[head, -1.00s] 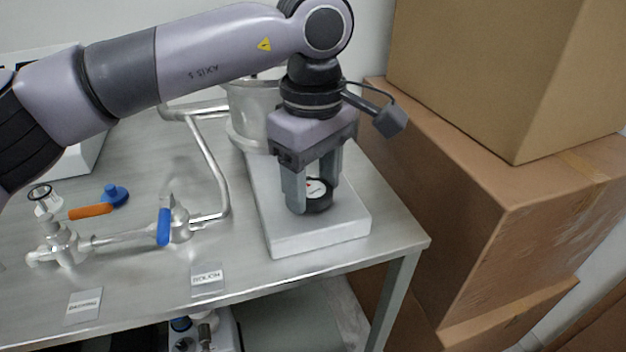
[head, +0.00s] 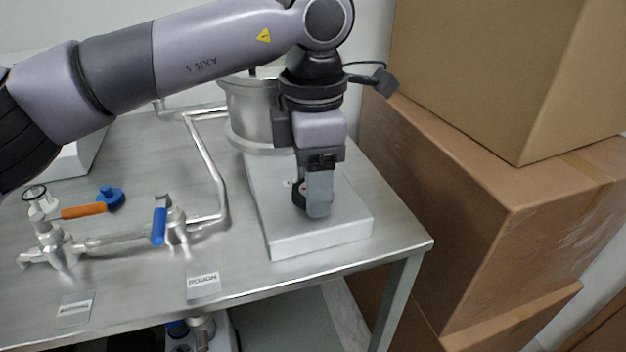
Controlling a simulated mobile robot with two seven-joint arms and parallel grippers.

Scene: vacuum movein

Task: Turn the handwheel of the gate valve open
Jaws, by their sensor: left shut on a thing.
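The gate valve is a flat grey block (head: 330,233) on the metal table, below and in front of a round metal chamber (head: 250,112). Its small black handwheel (head: 298,198) stands on the block's top and is mostly hidden behind my fingers. My left gripper (head: 315,200) points down over the block, seen nearly edge-on with one finger in front of the other. It is shut on the handwheel. My right gripper is not in view.
Pipes with a blue-handled valve (head: 160,226), an orange handle (head: 84,211) and a blue knob (head: 110,195) stand at the left. A "ROUGH" label (head: 203,282) lies near the front edge. Stacked cardboard boxes (head: 480,215) crowd the right side.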

